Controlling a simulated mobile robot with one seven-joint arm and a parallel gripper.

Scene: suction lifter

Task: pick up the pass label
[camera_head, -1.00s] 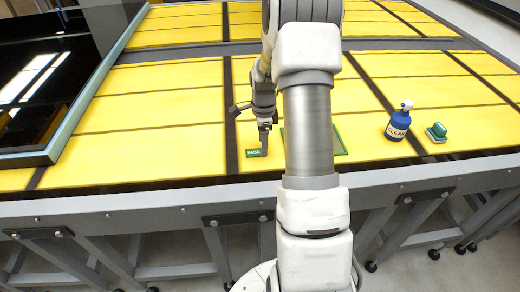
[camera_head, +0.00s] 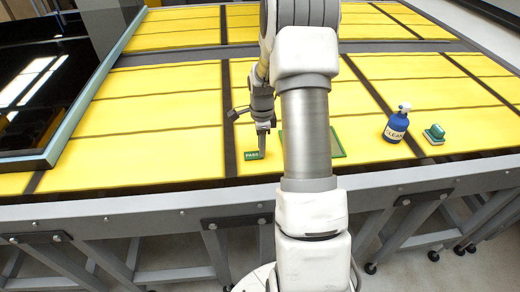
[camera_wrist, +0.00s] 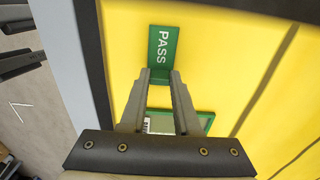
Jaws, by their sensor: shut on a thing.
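The pass label (camera_head: 252,155) is a small green plate with white "PASS" lettering, near the front edge of the yellow table in the head view. It also shows in the wrist view (camera_wrist: 162,47), just beyond my fingertips. My gripper (camera_head: 262,153) is at the label's right end. In the wrist view my gripper (camera_wrist: 160,75) has its two fingertips on either side of the label's near green end, shut on it. The label is at or very near the table surface; I cannot tell whether any gap lies beneath it.
A green-edged panel (camera_head: 339,141) lies partly behind my arm. A blue "CLEAN" bottle (camera_head: 396,127) and a small green block-like object (camera_head: 434,134) stand to the right. A dark, framed glossy panel (camera_head: 60,95) is at left.

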